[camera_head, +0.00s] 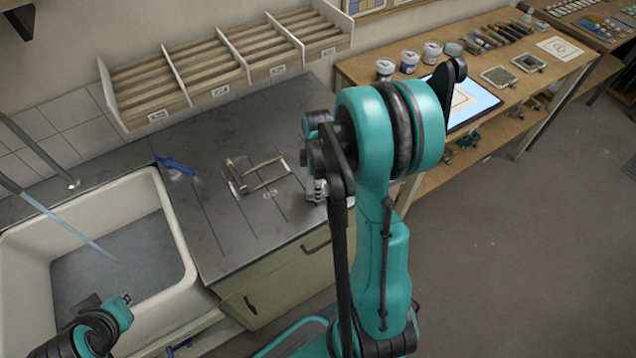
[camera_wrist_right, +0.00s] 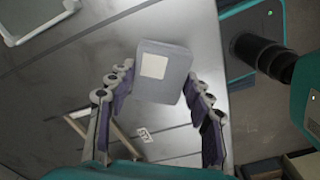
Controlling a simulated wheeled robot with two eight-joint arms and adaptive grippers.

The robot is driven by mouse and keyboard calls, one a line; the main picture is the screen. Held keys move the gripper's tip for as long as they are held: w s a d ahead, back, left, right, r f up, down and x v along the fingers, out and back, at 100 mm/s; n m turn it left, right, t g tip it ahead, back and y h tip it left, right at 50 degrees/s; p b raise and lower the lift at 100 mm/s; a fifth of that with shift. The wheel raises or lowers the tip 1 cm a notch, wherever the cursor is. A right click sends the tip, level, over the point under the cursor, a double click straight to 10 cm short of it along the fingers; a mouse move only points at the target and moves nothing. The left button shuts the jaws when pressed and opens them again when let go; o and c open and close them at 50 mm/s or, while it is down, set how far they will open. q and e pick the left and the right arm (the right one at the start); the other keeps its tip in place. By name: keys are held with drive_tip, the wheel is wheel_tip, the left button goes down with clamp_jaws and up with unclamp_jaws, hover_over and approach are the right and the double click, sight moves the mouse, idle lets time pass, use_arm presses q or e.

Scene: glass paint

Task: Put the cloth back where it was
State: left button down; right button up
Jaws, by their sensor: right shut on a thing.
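My right gripper (camera_wrist_right: 158,88) is shut on a grey block-like thing (camera_wrist_right: 176,92) with a pale square on its face, in the right wrist view. I cannot tell whether it is the cloth. In the head view my right arm mostly hides this gripper, over the right end of the dark counter (camera_head: 225,245). A small blue thing (camera_head: 175,165) is on the counter beside the sink; its kind is unclear. My left gripper (camera_head: 124,299) is low over the sink's front edge, and its fingers are too small to judge. No cloth shows clearly.
A white sink (camera_head: 172,222) is at the left. A metal-and-wood frame tool (camera_head: 262,173) lies mid-counter. A slotted wooden rack (camera_head: 225,62) is on the wall behind. A wooden bench (camera_head: 540,90) with jars and a lit panel (camera_head: 470,100) is at the right. The counter's front left is clear.

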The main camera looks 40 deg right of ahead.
idle(0.8)
drive_tip(key=shift+f+b, duration=0.65)
drive_tip(key=shift+b, duration=0.2)
idle(0.8)
drive_tip(key=o, duration=1.1)
drive_tip(key=shift+r, duration=0.1)
wheel_tip(320, 180, up, 12)
drive_tip(key=shift+a, duration=0.15)
